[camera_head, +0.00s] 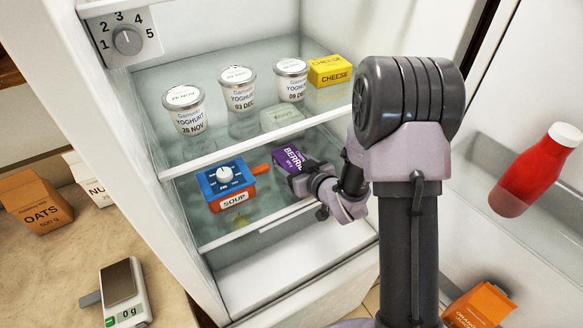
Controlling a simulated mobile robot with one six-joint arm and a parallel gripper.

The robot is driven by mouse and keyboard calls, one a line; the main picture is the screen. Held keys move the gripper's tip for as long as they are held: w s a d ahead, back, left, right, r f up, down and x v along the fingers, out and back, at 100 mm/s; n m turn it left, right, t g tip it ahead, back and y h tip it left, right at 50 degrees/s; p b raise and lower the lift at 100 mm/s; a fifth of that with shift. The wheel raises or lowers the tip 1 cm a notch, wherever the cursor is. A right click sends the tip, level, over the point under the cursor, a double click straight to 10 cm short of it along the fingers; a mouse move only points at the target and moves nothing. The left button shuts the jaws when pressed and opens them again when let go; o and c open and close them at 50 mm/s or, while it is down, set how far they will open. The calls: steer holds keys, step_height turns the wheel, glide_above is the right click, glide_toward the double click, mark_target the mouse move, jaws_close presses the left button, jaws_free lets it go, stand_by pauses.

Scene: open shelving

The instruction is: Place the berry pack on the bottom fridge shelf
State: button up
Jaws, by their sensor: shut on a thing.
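The berry pack (291,159) is a purple box with white lettering, partly hidden by my gripper. My gripper (303,178) is shut on its near side. The pack is inside the fridge, between the upper shelf (205,162) and the lower glass shelf (255,228). I cannot tell whether it touches the lower shelf. The fridge's white floor (270,265) shows bare below that shelf. My arm hides the right part of the fridge.
A blue and orange soup container (227,186) stands left of the pack. A red bottle (538,172) is in the open door. A scale (124,293) is on the counter.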

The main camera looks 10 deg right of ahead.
steer(key=shift+f, duration=0.15)
steer(key=o, duration=1.9)
